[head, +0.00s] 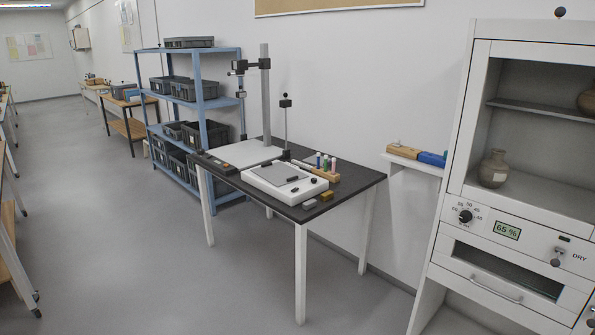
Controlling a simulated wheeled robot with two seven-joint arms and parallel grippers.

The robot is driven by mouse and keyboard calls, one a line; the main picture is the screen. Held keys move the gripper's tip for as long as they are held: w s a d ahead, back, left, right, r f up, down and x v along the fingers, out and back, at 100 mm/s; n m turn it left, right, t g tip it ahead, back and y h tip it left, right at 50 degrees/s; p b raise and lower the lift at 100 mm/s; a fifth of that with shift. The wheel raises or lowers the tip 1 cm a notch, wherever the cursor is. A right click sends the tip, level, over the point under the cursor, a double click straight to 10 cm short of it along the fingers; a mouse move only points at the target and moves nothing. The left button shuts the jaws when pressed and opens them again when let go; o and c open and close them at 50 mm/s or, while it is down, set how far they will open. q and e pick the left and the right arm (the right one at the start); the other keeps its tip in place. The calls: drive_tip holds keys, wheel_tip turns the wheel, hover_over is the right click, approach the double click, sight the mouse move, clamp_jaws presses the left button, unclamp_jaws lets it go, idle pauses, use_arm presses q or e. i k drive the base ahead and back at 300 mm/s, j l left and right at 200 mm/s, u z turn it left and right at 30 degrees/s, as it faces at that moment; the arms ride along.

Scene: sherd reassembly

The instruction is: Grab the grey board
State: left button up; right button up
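A flat grey board (280,173) lies on a white slab (259,184) on the dark-topped table (345,184) in the middle of the view. A small dark item (293,179) lies at the board's near right edge; I cannot tell whether it touches the board. Neither of my grippers is in view.
A copy stand (265,100) with a pale base stands at the table's back left. Small coloured bottles in a wooden holder (327,176) stand right of the slab. A blue shelf (222,103) with grey crates is behind. A white cabinet (457,130) stands right.

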sight(279, 174)
drive_tip(key=i+j+u, duration=0.15)
drive_tip(key=i, duration=1.35)
drive_tip(key=i+j+z, duration=0.2)
drive_tip(key=i+z, duration=0.15)
drive_tip(key=i+j+z, duration=0.3)
drive_tip(key=i, duration=0.25)
drive_tip(key=i+j+z, duration=0.35)
drive_tip(key=j, duration=0.15)
